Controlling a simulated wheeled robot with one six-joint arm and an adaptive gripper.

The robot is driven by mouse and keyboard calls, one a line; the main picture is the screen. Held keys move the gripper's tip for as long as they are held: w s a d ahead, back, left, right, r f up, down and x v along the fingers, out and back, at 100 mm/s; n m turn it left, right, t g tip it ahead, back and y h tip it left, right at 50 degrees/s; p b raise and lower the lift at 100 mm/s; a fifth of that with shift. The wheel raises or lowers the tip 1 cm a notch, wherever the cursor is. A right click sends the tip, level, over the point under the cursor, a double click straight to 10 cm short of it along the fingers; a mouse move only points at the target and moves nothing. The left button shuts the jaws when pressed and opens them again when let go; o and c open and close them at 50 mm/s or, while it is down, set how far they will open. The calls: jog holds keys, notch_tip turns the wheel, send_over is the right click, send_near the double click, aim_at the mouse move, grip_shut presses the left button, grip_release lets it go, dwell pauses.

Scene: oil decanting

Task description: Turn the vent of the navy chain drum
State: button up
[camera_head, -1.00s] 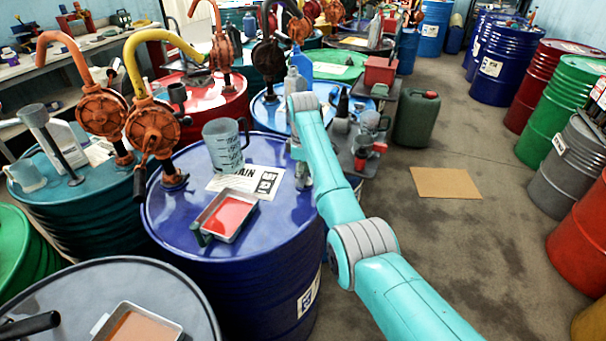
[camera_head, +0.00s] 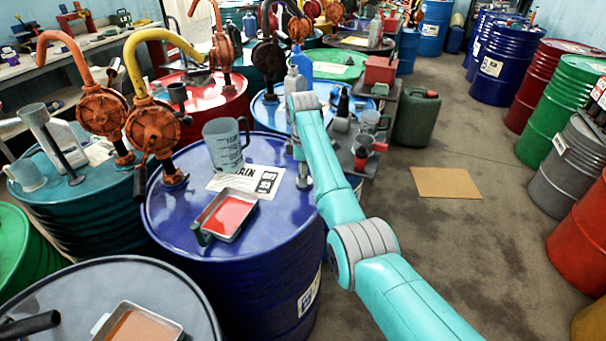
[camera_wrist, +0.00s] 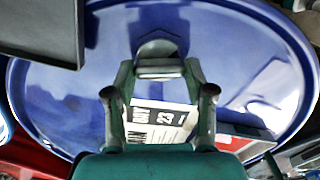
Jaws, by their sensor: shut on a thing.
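The navy chain drum (camera_head: 255,230) stands upright in the head view, with a white label (camera_head: 245,181) on its lid. Its blue lid also fills much of the wrist view (camera_wrist: 60,105). My gripper (camera_wrist: 159,72) is shut on the vent (camera_wrist: 158,48), a small grey rounded piece near the lid's edge. In the head view the vent area (camera_head: 303,181) is small and partly hidden beside my arm, so how far it is turned cannot be told.
On the lid are a clear measuring jug (camera_head: 225,145) and a tray of red liquid (camera_head: 228,214). An orange hand pump with a yellow spout (camera_head: 152,128) stands at the lid's left. A bench (camera_head: 346,160) with vessels is behind my arm. Floor at right is clear around a cardboard sheet (camera_head: 446,183).

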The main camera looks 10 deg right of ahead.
jog(key=o, duration=1.2)
jog(key=shift+c, duration=0.2)
jog(key=shift+r, duration=0.1)
jog(key=shift+r, duration=3.65)
